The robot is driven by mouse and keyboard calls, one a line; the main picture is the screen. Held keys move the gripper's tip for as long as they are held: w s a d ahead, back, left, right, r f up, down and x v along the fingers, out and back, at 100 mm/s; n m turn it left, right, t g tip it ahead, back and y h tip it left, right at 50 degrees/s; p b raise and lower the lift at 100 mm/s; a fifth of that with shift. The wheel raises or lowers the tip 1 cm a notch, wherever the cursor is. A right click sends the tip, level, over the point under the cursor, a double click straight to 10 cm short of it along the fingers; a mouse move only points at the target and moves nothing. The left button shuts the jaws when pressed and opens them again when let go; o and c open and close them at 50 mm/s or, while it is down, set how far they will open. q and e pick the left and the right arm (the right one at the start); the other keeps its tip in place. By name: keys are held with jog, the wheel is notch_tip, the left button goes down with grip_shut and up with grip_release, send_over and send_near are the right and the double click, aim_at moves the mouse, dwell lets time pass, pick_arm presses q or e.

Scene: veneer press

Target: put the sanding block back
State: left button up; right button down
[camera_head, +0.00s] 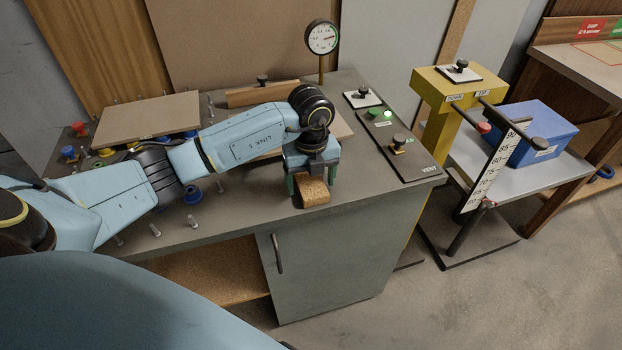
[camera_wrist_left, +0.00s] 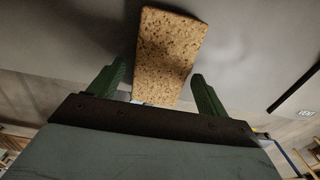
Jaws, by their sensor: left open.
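The sanding block, a speckled tan cork block (camera_head: 313,191), lies on the grey bench top (camera_head: 240,213) near its front edge. It also shows in the left wrist view (camera_wrist_left: 168,50), reaching up between and beyond the green fingers. My left gripper (camera_head: 312,182) is open, with its two fingers on either side of the near part of the block. In the left wrist view the left gripper (camera_wrist_left: 155,85) shows gaps between both fingers and the block. The block's far end is hidden by the gripper in the head view. My right gripper is not in view.
A flat board (camera_head: 150,118) on pegs lies at the bench's left, with colored knobs around it. A vent control panel (camera_head: 402,146) and a pressure gauge (camera_head: 321,37) stand at the right and back. Beyond are a yellow post (camera_head: 433,112) and a blue bin (camera_head: 540,130).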

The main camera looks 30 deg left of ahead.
aim_at(311, 183)
pick_arm(q)
notch_tip(311, 183, up, 12)
jog(key=shift+r+p, duration=0.2)
jog(key=shift+p, duration=0.25)
dwell(1.8)
